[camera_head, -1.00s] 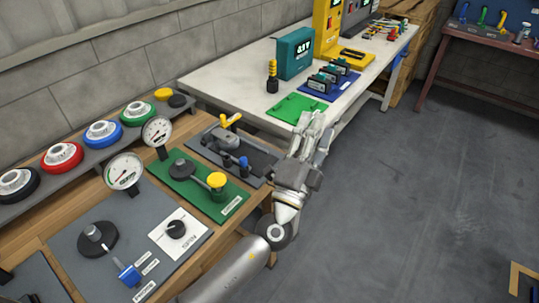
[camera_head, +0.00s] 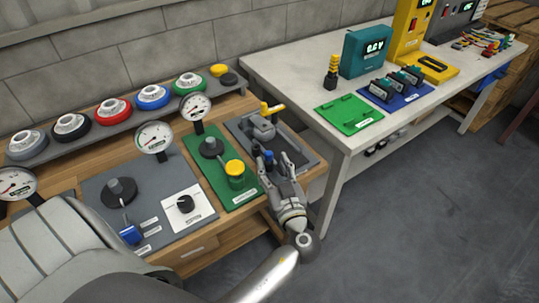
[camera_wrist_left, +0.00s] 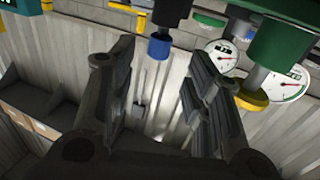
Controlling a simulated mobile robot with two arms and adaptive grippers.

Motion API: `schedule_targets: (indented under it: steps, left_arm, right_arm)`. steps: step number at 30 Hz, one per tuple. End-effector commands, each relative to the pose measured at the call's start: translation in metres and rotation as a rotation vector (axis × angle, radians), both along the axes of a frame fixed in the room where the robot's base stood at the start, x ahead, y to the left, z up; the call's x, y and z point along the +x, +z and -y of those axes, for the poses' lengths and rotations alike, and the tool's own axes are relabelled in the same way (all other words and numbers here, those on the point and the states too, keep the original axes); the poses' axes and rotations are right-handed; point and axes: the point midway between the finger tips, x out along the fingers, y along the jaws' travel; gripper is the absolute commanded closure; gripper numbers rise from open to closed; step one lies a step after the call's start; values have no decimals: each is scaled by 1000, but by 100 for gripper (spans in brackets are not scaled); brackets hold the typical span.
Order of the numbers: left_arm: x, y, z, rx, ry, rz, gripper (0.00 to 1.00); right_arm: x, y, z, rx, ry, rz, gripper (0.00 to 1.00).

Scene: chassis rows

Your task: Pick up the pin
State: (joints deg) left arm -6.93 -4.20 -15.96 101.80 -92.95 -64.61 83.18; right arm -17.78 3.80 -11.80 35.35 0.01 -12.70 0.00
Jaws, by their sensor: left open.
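A small blue pin (camera_head: 269,157) stands at the front of the dark grey plate (camera_head: 303,150), partly hidden by my gripper. My left gripper (camera_head: 272,167) is open beside it, its fingers pointing towards the plate. In the left wrist view the blue pin (camera_wrist_left: 159,46) shows beyond the open fingers (camera_wrist_left: 160,85), in line with the gap between them. I see no contact between the fingers and the pin. My right gripper is not in view.
A grey valve with a yellow handle (camera_head: 272,108) stands behind the pin. Left of it is a green plate (camera_head: 208,143) with a yellow-topped knob (camera_head: 235,168). Gauges and coloured wheels line the back. A white table (camera_head: 300,92) stands to the right.

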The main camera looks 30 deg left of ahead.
Motion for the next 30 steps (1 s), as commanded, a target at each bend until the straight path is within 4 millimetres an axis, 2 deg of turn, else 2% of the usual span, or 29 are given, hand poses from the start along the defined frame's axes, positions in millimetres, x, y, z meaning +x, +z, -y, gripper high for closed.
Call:
schedule_targets:
  steps: [9,14,21,23,30]
  left_arm:
    - [24,5,-27,4,-1,-2,55]
    - [35,1,-39,3,-2,-2,55]
    - [36,-1,-41,1,-3,-1,55]
    - [36,-1,-41,1,-3,-1,60]
    - [36,-1,-41,1,-3,-2,91]
  right_arm:
    - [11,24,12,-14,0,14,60]
    - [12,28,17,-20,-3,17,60]
    - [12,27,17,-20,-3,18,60]
    - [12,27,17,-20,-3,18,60]
    - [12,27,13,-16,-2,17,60]
